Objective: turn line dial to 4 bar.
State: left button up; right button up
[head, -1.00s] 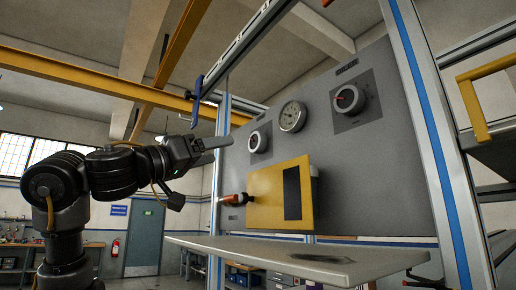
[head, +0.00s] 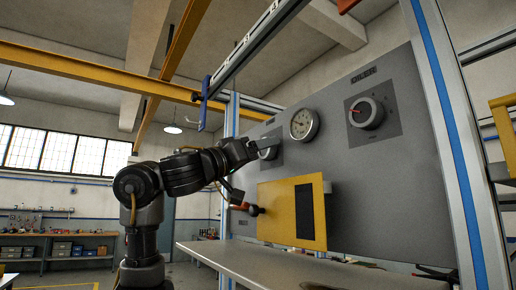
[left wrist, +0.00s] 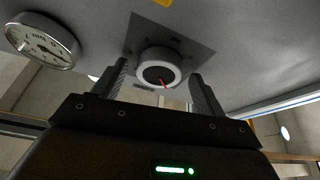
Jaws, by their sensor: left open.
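A round white-rimmed dial (head: 268,149) is on the grey panel, left of the gauge, partly hidden by my left gripper (head: 256,150). In the left wrist view the dial (left wrist: 159,67) has a dark centre and a red pointer. It lies between the two fingers of my open left gripper (left wrist: 159,72); I cannot tell whether they touch it. The label plate by it is too small to read. A second dial (head: 366,112) with a red pointer sits farther right, under a plate that seems to read OILER. My right gripper is out of view.
A pressure gauge (head: 304,123) sits between the dials and shows in the left wrist view (left wrist: 42,40). Below are a yellow plate (head: 285,212) and an orange-and-black handle (head: 247,208). A grey shelf (head: 275,268) juts out underneath. A blue-edged upright (head: 447,130) stands at right.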

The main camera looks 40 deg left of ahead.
pick_arm(q)
jog(key=c, duration=1)
jog(key=shift+m+h, duration=0.4)
jog(key=shift+m, duration=0.2)
jog(key=m+g+h+p, duration=0.2)
jog(key=m+p, duration=0.3)
jog(key=m, duration=0.2)
jog(key=m+g+h+p, duration=0.2)
jog(key=m+p, duration=0.3)
jog(key=m, duration=0.3)
jog(key=a+m+g+h+p, duration=0.1)
jog(key=m+g+h+p, duration=0.1)
jog(key=m+p, duration=0.3)
jog(key=shift+w+r+m+g+p, duration=0.1)
jog(key=shift+r+m+g+p, duration=0.3)
jog(key=shift+m+g, duration=0.55)
jog(key=shift+m+t, duration=0.25)
jog(key=o, duration=1)
